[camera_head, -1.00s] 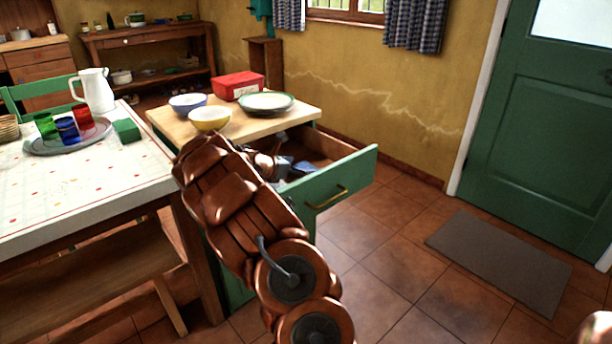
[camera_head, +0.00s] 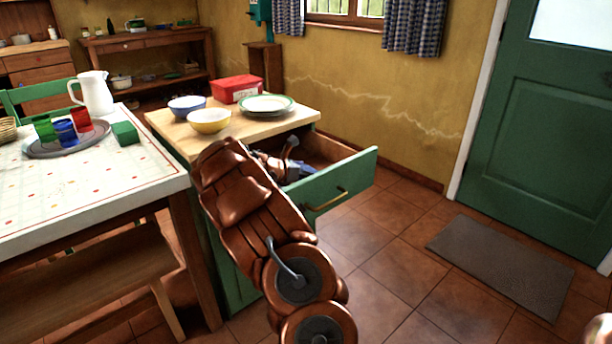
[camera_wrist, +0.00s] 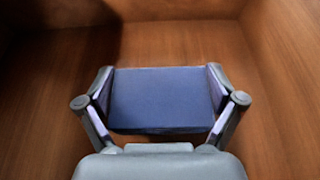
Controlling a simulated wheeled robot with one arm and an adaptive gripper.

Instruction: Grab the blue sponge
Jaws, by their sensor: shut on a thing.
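The blue sponge (camera_wrist: 160,98) is a flat block inside the wooden drawer, seen from above in the wrist view. My gripper (camera_wrist: 161,90) is shut on it, with one finger pressed against its left side and one against its right side. In the head view my arm reaches into the open drawer (camera_head: 341,187), and a small bit of blue (camera_head: 307,168) shows beside my gripper. Most of the sponge is hidden there. I cannot tell whether it touches the drawer floor.
The drawer has a green front and brass handle. Its wooden walls stand close around my gripper. The counter above holds a yellow bowl (camera_head: 209,121), a blue bowl (camera_head: 187,105), plates (camera_head: 266,104) and a red box (camera_head: 236,88). A tiled table (camera_head: 90,185) stands left.

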